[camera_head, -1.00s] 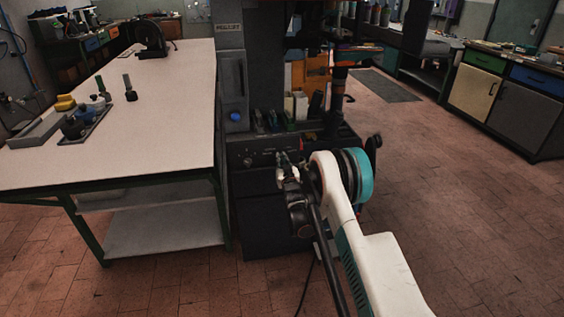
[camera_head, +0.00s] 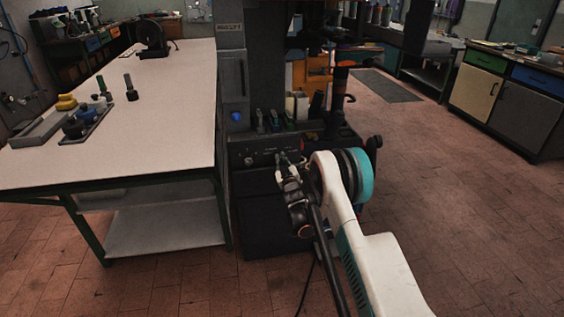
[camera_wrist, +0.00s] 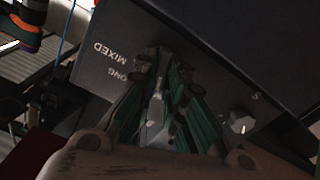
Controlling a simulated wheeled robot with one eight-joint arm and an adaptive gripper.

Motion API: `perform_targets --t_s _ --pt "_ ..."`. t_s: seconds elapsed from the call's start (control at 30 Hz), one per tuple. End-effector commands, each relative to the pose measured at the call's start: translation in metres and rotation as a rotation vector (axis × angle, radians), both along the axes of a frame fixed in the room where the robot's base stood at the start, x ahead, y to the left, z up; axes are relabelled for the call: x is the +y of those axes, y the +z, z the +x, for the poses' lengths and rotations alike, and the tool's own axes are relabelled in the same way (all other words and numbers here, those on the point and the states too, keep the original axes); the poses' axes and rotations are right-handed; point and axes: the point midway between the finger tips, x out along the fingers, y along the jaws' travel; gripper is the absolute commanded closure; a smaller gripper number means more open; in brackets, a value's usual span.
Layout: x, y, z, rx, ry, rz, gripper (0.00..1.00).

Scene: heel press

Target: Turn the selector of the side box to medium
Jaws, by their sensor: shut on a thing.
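The side box is a dark box with a front panel (camera_head: 262,157) at the machine's base. In the wrist view its dark face (camera_wrist: 100,62) carries the upside-down words "MIXED" and one ending in "ONG". My gripper (camera_head: 284,163) is at this panel in the head view. In the wrist view its teal-lined fingers (camera_wrist: 165,82) are shut on a small light-grey part, which looks like the selector (camera_wrist: 156,108). The fingers cover much of it, so its setting cannot be read. A second light knob (camera_wrist: 240,122) sits to the right, apart from the fingers.
A white-topped workbench (camera_head: 165,120) stands left of the machine, with a tray of tools (camera_head: 88,126) on it. A blue button (camera_head: 236,116) is on the machine's column. The tiled floor (camera_head: 470,220) at right is clear.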

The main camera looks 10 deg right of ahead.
Motion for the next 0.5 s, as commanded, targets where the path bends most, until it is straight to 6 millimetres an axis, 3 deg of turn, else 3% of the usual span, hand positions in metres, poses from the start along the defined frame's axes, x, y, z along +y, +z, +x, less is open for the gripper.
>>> perform_targets --t_s 0.07,0.1,0.2,0.5 --pt "-0.0001 -0.0009 -0.0006 0.001 0.000 0.000 1.00" --pt "-0.0001 -0.0009 -0.0006 0.001 0.000 0.000 0.87" --pt "-0.0001 -0.0008 -0.0005 0.001 0.000 0.001 0.69" --pt "0.0000 -0.0004 -0.0005 0.001 0.000 0.001 0.69"
